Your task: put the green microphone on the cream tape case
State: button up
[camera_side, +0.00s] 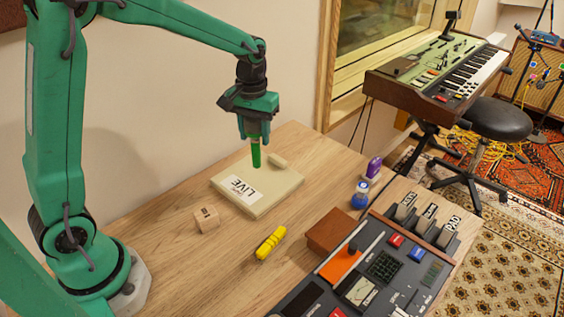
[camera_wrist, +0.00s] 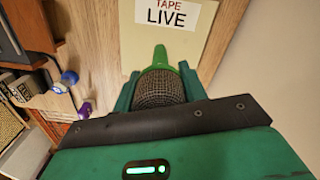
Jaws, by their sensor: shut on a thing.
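The cream tape case (camera_side: 283,192) lies flat on the wooden table and has a white label reading LIVE. It also fills the upper middle of the wrist view (camera_wrist: 135,50). My gripper (camera_side: 256,138) is shut on the green microphone (camera_side: 256,158), which hangs upright with its green body down over the case's far part. In the wrist view the microphone's grey mesh head (camera_wrist: 160,88) sits between the fingers. I cannot tell whether its lower end touches the case.
A small cream block (camera_side: 278,160) shows at the case's far edge. A wooden block (camera_side: 207,219), a yellow object (camera_side: 270,243), a blue bottle (camera_side: 360,195) and a purple object (camera_side: 373,168) stand around. A mixing console (camera_side: 375,275) and brown box (camera_side: 331,231) fill the front right.

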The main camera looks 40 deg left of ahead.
aim_at(255, 146)
jog(key=shift+w+a+f, duration=0.2)
jog(key=shift+a, duration=0.1)
jog(key=shift+f, duration=2)
jog(key=shift+f, duration=0.1)
jog(key=o, duration=1.2)
jog(key=shift+c, duration=0.2)
